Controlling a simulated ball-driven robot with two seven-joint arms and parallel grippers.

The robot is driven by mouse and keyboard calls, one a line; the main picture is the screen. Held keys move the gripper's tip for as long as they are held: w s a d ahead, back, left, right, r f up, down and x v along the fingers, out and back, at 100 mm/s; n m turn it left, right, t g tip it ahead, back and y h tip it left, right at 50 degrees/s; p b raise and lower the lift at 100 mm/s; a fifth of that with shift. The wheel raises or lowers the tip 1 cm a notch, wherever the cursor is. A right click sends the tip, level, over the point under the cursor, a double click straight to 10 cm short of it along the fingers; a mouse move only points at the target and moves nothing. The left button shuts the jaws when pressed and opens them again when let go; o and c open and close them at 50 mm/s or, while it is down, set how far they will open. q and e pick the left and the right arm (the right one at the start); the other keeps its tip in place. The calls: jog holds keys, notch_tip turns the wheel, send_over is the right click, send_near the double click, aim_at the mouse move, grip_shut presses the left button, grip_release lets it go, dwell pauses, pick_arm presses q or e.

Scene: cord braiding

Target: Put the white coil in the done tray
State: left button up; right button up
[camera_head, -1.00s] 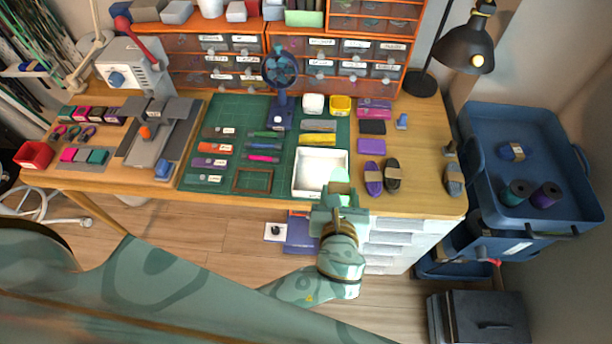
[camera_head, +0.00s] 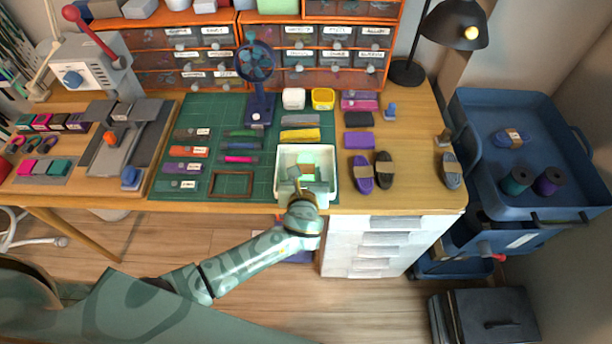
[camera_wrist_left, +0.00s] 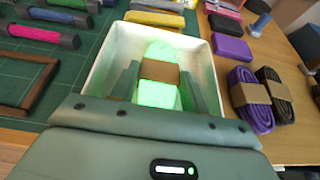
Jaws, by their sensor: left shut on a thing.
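The white coil (camera_wrist_left: 160,92) has a brown paper band and looks green-tinted in the bright green light. My left gripper (camera_wrist_left: 163,84) is shut on it, one finger on each side, with the coil pointing away from the wrist. The gripper (camera_head: 304,176) and coil (camera_head: 308,158) are inside the outline of the white open tray (camera_head: 281,168) at the front of the bench. The tray's walls (camera_wrist_left: 103,62) surround them in the left wrist view. Whether the coil touches the tray floor I cannot tell. My right gripper is not in view.
A purple coil (camera_head: 361,172) and a dark coil (camera_head: 384,170) lie just right of the tray, with a grey coil (camera_head: 451,172) farther right. A brown frame (camera_head: 232,184) lies left on the green mat. A blue fan (camera_head: 258,85) stands behind.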

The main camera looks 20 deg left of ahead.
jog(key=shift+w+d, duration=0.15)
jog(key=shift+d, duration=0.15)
pick_arm(q)
jog(key=shift+f, duration=0.1)
jog(key=o, duration=1.1)
jog(key=shift+c, duration=0.2)
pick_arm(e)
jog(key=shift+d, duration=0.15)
